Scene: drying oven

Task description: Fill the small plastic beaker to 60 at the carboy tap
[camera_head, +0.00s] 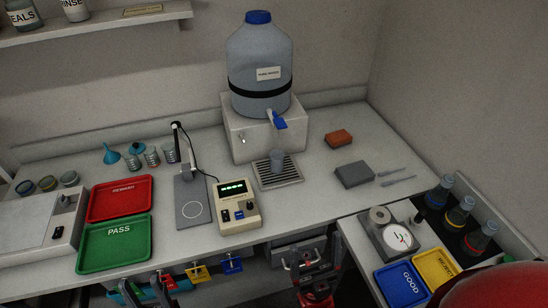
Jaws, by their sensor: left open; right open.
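The carboy (259,65) is a large translucent blue-grey bottle with a blue cap, a black band and a label, standing on a white block (240,139). Its blue tap (279,121) points forward over a slatted drip tray (291,171). The small plastic beaker (277,160) stands upright on that tray, below the tap. Its markings and contents are too small to read. My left gripper (146,289) is open at the lower left, in front of the bench edge. My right gripper (305,263) is open below the bench edge, in front of the tray and apart from the beaker.
A beige meter (236,206) and a grey stand (193,203) are left of the tray. A green PASS tray (114,243) and red tray (121,199) lie further left. An orange block (339,138) and grey block (355,174) lie right. A scale (391,236) is on the side bench.

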